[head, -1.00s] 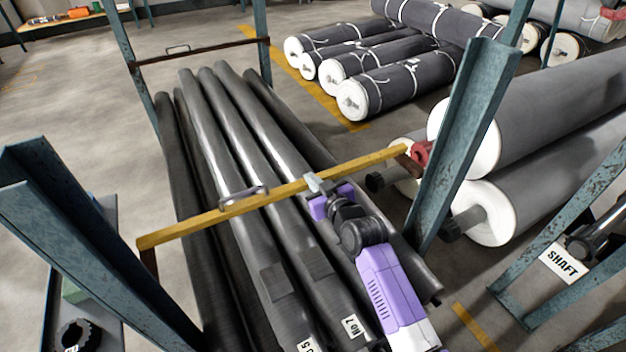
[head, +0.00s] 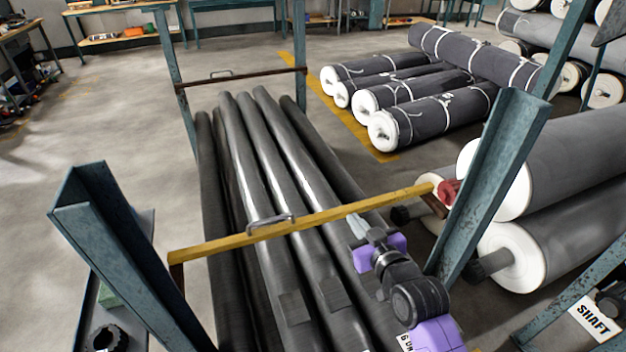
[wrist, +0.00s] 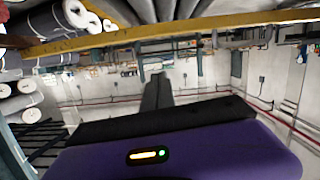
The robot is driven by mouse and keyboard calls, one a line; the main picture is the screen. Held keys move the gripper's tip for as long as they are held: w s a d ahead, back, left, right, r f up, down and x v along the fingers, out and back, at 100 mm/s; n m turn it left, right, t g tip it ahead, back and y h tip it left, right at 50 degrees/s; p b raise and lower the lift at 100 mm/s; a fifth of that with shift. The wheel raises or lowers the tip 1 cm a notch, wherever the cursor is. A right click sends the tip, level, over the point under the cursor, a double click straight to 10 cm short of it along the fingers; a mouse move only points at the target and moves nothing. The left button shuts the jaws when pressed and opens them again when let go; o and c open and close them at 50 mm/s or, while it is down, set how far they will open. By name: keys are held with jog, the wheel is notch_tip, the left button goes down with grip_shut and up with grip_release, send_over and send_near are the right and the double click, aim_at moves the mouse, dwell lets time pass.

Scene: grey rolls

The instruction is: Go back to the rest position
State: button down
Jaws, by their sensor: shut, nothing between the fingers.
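My gripper (head: 357,226) is shut and empty. In the head view its tips are just on the near side of a yellow bar (head: 325,217), over the long dark rolls, and I cannot tell the exact gap. The bar lies across the front of the rack, from the left post to the red catch (head: 449,191) by the right post. It has a grey handle (head: 270,224). In the wrist view the closed dark fingers (wrist: 157,92) point into the room, and the yellow bar (wrist: 150,36) crosses the top of the picture.
Long dark rolls (head: 262,170) lie in the rack below my arm. Teal posts stand at left (head: 112,235) and right (head: 490,190). Large grey rolls (head: 570,160) are at the right. Strapped rolls (head: 435,115) lie behind. The floor (head: 110,110) at the left is clear.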

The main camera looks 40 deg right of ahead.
jog(key=s+a+r+n+y+p, duration=0.1)
jog(key=s+a+r, duration=0.1)
jog(key=s+a, duration=0.5)
jog(key=s+a+r+n+y, duration=0.1)
jog(key=s+a, duration=0.6)
jog(key=s, duration=0.7)
jog(key=s+a+r+y+p, duration=0.1)
jog(key=s+a+r+y, duration=0.2)
jog(key=s+a, duration=0.4)
jog(key=s, duration=0.3)
jog(key=shift+s+r+n+p, duration=0.3)
jog(key=shift+n+p, duration=0.05)
jog(key=shift+n, duration=0.05)
jog(key=shift+a, duration=0.1)
